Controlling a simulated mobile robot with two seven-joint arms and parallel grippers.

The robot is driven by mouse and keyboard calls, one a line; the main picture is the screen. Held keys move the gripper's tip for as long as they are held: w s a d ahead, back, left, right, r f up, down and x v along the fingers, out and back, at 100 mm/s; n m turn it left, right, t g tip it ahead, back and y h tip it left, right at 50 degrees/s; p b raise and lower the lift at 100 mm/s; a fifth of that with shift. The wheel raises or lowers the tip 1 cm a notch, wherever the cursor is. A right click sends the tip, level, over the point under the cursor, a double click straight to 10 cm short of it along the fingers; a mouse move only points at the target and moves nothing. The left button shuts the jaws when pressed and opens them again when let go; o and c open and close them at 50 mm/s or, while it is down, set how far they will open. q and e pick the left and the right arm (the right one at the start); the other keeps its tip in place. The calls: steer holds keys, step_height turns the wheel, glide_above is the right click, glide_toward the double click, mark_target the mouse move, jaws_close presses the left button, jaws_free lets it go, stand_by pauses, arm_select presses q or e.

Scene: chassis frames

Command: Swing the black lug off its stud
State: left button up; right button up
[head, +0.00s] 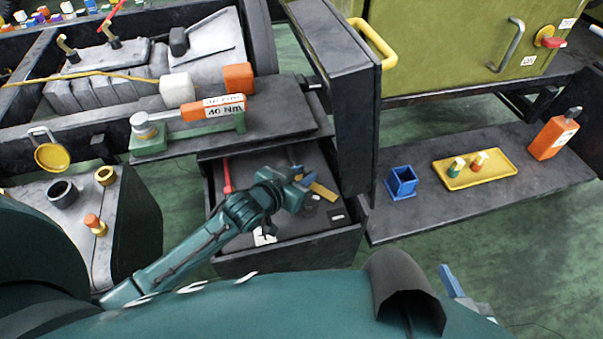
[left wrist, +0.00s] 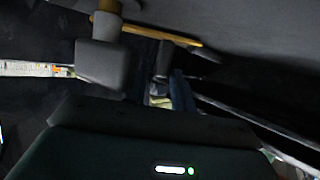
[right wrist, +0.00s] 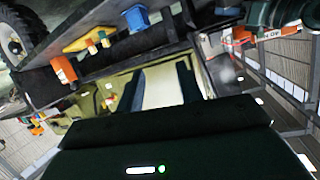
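I cannot make out the black lug or its stud for sure. A small black block (head: 178,42) sits on the grey plate in the chassis frame at the upper left of the head view. My left gripper (head: 302,183) is low over an open dark drawer (head: 290,250), beside a yellow bar (head: 323,191). In the left wrist view the dark inside, grey blocks (left wrist: 105,62) and the yellow bar (left wrist: 160,30) show; its fingers are unclear. My right gripper (right wrist: 160,78) has its two fingers apart with nothing between them; only its blue tip (head: 451,281) shows in the head view.
A red-handled tool (head: 227,176) lies in the drawer. A torque tool marked 40 Nm (head: 215,108) rests on a green stand. A blue cup (head: 401,183), yellow tray (head: 450,182) and orange bottle (head: 554,138) stand on the right shelf.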

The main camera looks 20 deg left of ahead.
arm_select(q)
steer(key=p+v, duration=0.2)
steer(key=v, duration=1.1)
arm_select(e)
steer(key=shift+w+a+f+g, duration=0.25)
steer(key=shift+w+a+g, duration=0.05)
steer(key=shift+a+g, duration=0.25)
arm_select(q)
steer(key=shift+r, duration=0.1)
